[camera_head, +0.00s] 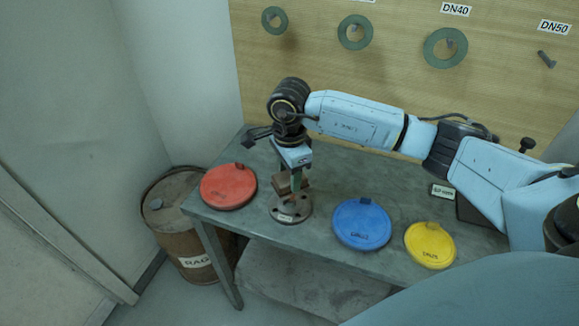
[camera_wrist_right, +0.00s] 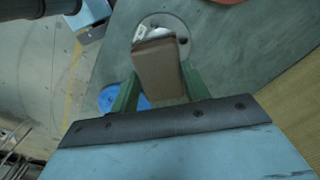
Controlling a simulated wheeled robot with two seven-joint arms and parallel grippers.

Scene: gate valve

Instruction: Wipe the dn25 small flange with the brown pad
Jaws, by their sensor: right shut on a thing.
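My right gripper (camera_head: 292,178) is shut on the brown pad (camera_head: 289,185). The pad also shows between the green fingers in the right wrist view (camera_wrist_right: 158,68). I cannot tell whether the pad touches the flange. My left gripper is not in view.
A red disc (camera_head: 228,187) lies left of the flange; blue (camera_head: 361,224) and yellow (camera_head: 430,245) discs lie to its right on the grey table (camera_head: 330,180). A rusty drum marked RAG (camera_head: 180,225) stands at the left. The board (camera_head: 310,65) behind carries green rings.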

